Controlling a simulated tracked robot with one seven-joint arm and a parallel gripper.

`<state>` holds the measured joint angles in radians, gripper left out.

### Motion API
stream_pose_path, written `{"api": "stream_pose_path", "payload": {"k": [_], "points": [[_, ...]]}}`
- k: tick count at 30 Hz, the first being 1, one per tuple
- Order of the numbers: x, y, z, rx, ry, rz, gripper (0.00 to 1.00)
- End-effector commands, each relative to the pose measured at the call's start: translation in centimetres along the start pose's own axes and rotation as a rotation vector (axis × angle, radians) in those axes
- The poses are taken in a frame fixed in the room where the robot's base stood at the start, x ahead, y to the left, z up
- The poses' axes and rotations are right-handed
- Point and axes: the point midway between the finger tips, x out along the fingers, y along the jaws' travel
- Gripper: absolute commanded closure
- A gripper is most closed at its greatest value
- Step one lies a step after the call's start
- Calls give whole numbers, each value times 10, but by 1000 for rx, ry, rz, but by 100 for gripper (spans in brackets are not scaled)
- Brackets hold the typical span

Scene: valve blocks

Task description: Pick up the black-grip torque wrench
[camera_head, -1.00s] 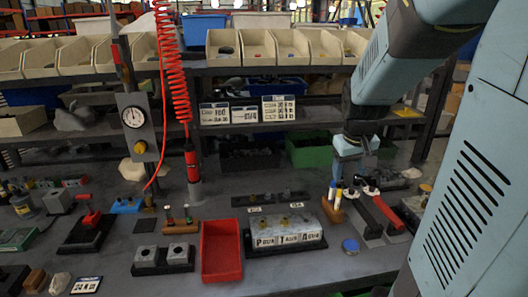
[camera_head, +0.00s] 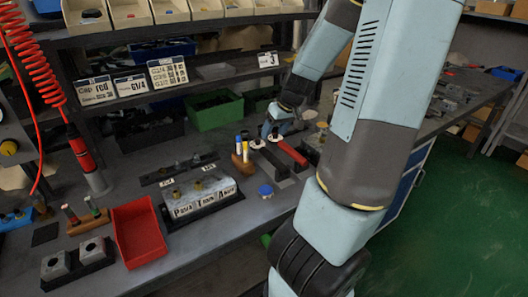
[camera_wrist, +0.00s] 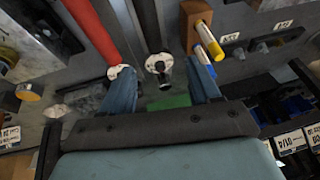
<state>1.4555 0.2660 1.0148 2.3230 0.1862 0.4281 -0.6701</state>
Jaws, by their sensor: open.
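The black-grip torque wrench (camera_head: 272,163) lies on the bench, to the left of a red-grip wrench (camera_head: 293,153). In the wrist view the black grip (camera_wrist: 148,22) runs away from me, and its round head (camera_wrist: 158,64) lies between my fingers in the picture. The red-grip wrench (camera_wrist: 92,30) is to its left there, with its head by my left finger. My gripper (camera_head: 275,128) is open and empty, at the head end of the wrenches. In the wrist view my gripper (camera_wrist: 162,85) has its fingers on either side of the black wrench's head. Its height above the wrench is unclear.
A wooden block with blue and yellow sticks (camera_head: 242,152) stands close to the left of the wrenches; it is near my right finger in the wrist view (camera_wrist: 197,28). A green bin (camera_head: 214,112) and shelf stand behind.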

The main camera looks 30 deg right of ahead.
Motion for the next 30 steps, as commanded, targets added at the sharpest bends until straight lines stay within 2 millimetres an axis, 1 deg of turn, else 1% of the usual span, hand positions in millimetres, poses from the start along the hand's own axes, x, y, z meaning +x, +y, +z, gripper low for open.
{"api": "stream_pose_path", "payload": {"k": [3, 8, 30], "points": [[0, 7, -1, 8, 19, -12, 38], [6, 8, -2, 8, 26, -15, 38], [72, 8, -4, 8, 24, -15, 38]]}}
